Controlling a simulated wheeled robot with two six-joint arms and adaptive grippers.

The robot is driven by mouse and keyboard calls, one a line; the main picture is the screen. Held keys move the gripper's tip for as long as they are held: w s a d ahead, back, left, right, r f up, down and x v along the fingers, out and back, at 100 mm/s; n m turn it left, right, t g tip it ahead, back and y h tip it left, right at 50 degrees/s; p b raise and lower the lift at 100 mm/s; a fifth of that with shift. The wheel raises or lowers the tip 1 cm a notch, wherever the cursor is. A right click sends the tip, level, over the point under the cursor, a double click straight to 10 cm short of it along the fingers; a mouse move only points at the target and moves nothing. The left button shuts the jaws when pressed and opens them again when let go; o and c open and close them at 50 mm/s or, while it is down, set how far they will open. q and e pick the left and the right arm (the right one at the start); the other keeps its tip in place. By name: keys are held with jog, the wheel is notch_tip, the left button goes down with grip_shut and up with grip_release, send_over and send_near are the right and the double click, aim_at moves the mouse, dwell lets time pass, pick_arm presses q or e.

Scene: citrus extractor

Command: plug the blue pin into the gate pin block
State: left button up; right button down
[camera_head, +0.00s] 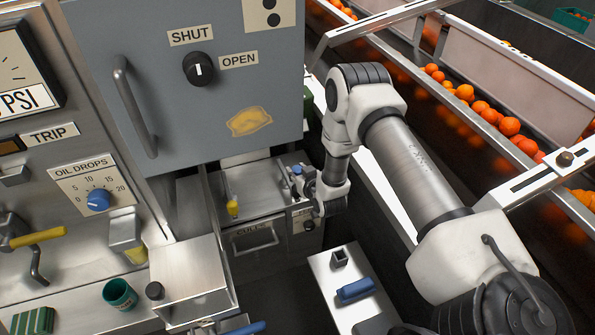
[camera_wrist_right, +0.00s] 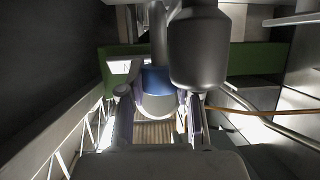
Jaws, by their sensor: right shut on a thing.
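The blue pin (camera_head: 297,169) shows as a small blue spot at my right gripper (camera_head: 301,184), over the steel ledge below the grey cabinet. In the right wrist view the blue pin (camera_wrist_right: 157,79) is a blue band above a pale rounded end, between the two fingers of my right gripper (camera_wrist_right: 160,122). That gripper is shut on it. I cannot make out the gate pin block for certain; the gripper and wrist cover part of the ledge. I cannot tell whether the pin touches anything below it. My left gripper is not in view.
The grey cabinet (camera_head: 190,95) with its handle overhangs the ledge. A yellow-tipped lever (camera_head: 232,206) stands left of the gripper, and a culls drawer (camera_head: 255,240) lies below. A white stand (camera_head: 326,283) carries a blue block (camera_head: 356,290). An orange conveyor (camera_head: 480,105) runs at right.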

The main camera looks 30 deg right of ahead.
jog(key=shift+f+b, duration=0.4)
jog(key=shift+f, duration=0.1)
jog(key=shift+r, duration=0.1)
jog(key=shift+r+p, duration=0.45)
jog(key=shift+p, duration=0.05)
jog(key=shift+w, duration=0.1)
dwell(1.1)
jog(key=shift+f, duration=0.15)
jog(key=shift+f+b, duration=0.3)
jog(key=shift+f, duration=0.05)
jog(key=shift+f, duration=0.1)
